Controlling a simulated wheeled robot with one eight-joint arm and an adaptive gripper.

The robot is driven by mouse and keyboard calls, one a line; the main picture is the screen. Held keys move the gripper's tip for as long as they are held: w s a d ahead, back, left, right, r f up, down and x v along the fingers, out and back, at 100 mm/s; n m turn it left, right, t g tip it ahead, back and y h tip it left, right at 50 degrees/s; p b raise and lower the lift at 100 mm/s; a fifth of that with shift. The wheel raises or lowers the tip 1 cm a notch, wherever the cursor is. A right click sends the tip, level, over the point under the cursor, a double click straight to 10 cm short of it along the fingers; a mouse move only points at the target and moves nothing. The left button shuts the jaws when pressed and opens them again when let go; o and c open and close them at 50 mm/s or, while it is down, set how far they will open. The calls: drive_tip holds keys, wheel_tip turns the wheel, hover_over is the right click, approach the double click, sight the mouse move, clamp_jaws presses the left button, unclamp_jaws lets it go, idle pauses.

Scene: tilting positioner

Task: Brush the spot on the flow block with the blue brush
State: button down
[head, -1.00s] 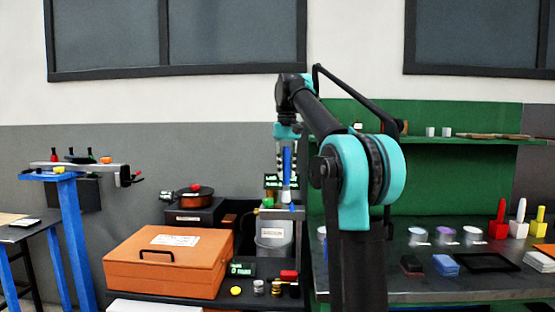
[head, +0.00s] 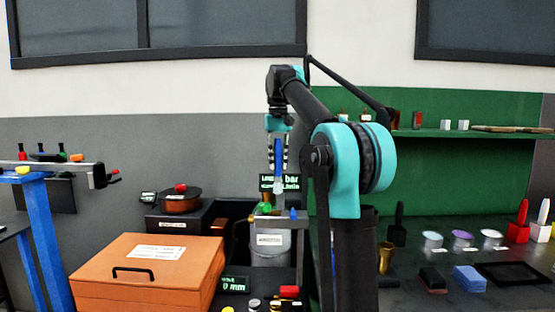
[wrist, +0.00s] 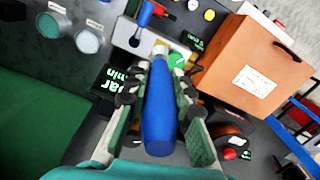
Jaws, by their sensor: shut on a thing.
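My gripper (head: 278,155) is shut on the blue brush (head: 278,152) and holds it upright, bristle end down. In the wrist view the brush's blue handle (wrist: 160,115) fills the space between the fingers. The grey block also shows in the wrist view (wrist: 135,38).
Lit displays (head: 279,183) stand behind the brush. A grey canister (head: 268,246) is below the block. The right bench holds small dishes (head: 462,240), sponges (head: 470,278) and a black frame (head: 515,272).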

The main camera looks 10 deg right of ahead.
sight(278, 184)
drive_tip(key=shift+f, duration=3.7)
drive_tip(key=shift+f, duration=0.35)
drive_tip(key=shift+w, duration=0.15)
drive_tip(key=shift+w+d, duration=0.2)
drive_tip(key=shift+w, duration=0.7)
drive_tip(key=shift+w, duration=0.1)
drive_tip(key=shift+w+d, duration=0.2)
drive_tip(key=shift+w, duration=0.6)
drive_tip(key=shift+s, duration=0.1)
drive_tip(key=shift+s+a, duration=0.2)
drive_tip(key=shift+s, duration=0.7)
